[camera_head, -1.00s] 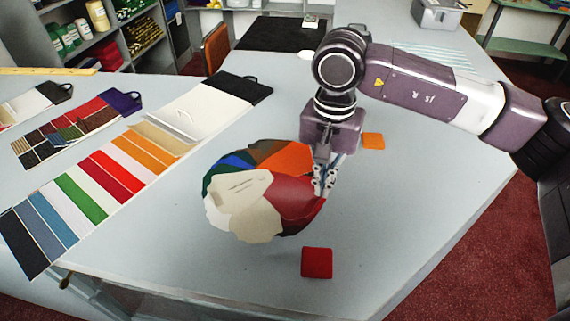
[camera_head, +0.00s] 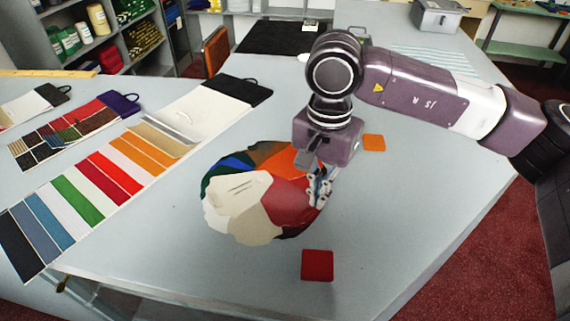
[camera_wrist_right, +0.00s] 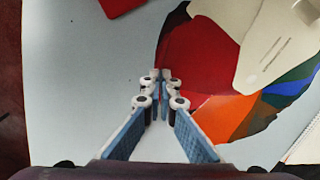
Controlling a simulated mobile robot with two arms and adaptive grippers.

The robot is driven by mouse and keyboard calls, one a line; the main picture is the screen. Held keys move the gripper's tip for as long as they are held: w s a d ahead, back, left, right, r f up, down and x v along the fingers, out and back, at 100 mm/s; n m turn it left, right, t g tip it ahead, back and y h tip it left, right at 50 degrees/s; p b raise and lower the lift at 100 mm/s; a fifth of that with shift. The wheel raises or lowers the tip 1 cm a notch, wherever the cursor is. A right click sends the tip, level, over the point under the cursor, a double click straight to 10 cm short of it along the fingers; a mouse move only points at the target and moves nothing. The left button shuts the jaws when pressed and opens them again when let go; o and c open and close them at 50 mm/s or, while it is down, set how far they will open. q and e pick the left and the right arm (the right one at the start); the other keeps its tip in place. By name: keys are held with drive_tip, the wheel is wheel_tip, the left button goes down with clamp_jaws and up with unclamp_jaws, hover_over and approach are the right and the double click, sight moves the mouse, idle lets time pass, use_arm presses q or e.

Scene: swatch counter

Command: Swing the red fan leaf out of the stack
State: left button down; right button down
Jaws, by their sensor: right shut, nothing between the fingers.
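The fan stack lies spread as a round of leaves on the grey table. Its red fan leaf (camera_head: 287,202) is on the right side, partly under the cream top leaves (camera_head: 238,202). An orange leaf (camera_head: 284,160) lies behind it. In the wrist view the red leaf (camera_wrist_right: 197,62) is right of the fingertips. My right gripper (camera_head: 317,201) points down at the red leaf's outer edge, fingers shut with nothing between them. The fingertips (camera_wrist_right: 160,92) overlap that edge in the wrist view; I cannot tell whether they touch it. My left gripper is not in view.
A red square (camera_head: 317,265) lies in front of the fan and an orange square (camera_head: 374,142) behind my gripper. A long colour swatch card (camera_head: 88,189) lies to the left. The table right of the fan is clear.

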sight(300, 218)
drive_tip(key=shift+s+a+f+m+b, duration=0.1)
drive_tip(key=shift+s+a+m+b, duration=0.3)
drive_tip(key=shift+s+a+m, duration=0.45)
drive_tip(key=shift+s+m, duration=0.15)
drive_tip(key=shift+m, duration=0.1)
drive_tip(key=shift+s+a+m+b, duration=0.5)
drive_tip(key=shift+a+m+b, duration=0.05)
drive_tip(key=shift+m+b, duration=0.1)
drive_tip(key=shift+s+a+m, duration=0.35)
drive_tip(key=shift+a+m, duration=0.1)
drive_tip(key=shift+a, duration=0.05)
drive_tip(key=shift+s+a+m+b, duration=0.4)
drive_tip(key=shift+a+m+b, duration=0.2)
drive_tip(key=shift+a, duration=0.1)
drive_tip(key=shift+s+a+m, duration=0.25)
drive_tip(key=shift+a+m, duration=0.15)
drive_tip(key=shift+m, duration=0.1)
